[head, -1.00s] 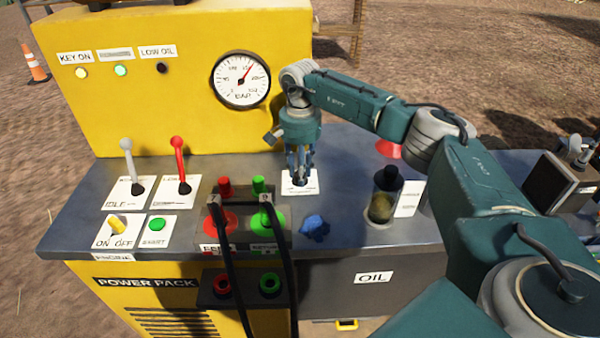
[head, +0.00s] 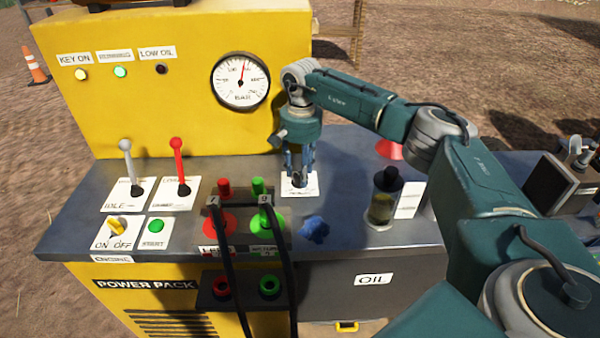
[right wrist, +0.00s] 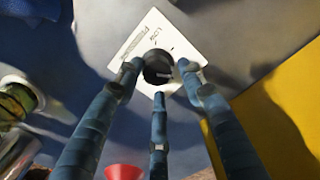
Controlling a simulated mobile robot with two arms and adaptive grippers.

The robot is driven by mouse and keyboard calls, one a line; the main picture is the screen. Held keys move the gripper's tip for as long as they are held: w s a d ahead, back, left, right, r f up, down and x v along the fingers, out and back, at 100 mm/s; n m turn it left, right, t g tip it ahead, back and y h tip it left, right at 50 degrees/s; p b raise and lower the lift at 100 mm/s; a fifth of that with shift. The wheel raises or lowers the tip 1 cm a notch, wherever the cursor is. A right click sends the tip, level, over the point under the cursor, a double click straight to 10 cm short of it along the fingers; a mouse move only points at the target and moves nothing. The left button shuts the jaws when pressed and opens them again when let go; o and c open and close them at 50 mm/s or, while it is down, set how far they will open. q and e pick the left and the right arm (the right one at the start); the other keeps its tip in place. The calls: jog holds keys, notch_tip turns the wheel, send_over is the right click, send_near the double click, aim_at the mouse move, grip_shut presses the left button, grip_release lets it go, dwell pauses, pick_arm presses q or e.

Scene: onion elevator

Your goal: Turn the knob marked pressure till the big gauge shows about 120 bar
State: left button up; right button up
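The knob (right wrist: 158,66) is black and round and sits on a white label plate (head: 299,190) on the grey console. The three blue fingers of my right gripper (head: 299,177) point down around it, with fingertips close against its sides in the right wrist view. The plate's print is too blurred to read fully. The big gauge (head: 240,80) is a white dial on the yellow panel. Its needle points almost straight up, a little right of the top; the numbers are hard to read. My left gripper is not in view.
Left of the knob stand red and green hose couplings (head: 265,222) with black hoses. A blue crumpled cloth (head: 314,229) lies in front of the knob. A dark-capped oil bottle (head: 384,197) and a red funnel (head: 389,149) are to the right. Two levers (head: 178,160) stand at left.

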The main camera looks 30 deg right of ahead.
jog(key=shift+f, duration=0.15)
jog(key=shift+a, duration=0.1)
jog(key=shift+r, duration=0.45)
notch_tip(320, 180, up, 11)
jog(key=shift+r, duration=0.1)
